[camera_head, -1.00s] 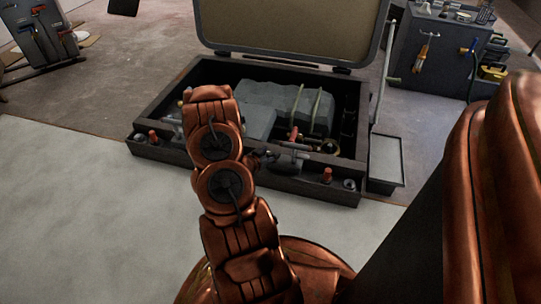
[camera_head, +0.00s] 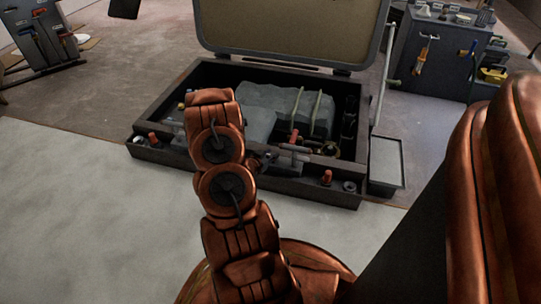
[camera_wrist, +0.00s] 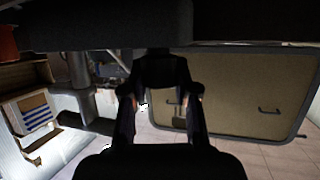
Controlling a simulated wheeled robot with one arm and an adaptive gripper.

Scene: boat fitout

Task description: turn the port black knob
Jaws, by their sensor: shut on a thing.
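In the wrist view my gripper (camera_wrist: 160,97) has its two dark fingers closed on a dark part, which looks like the black knob (camera_wrist: 162,72). The knob is dim and its exact shape and angle are hard to tell. In the head view my copper-coloured arm reaches over the front edge of the open dark box (camera_head: 320,190). My arm hides the gripper and the knob there, so I cannot tell which side of the box the knob is on from that view.
The box holds a grey block (camera_head: 270,108) and a red handle (camera_head: 294,137). The pale floor in front is clear.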

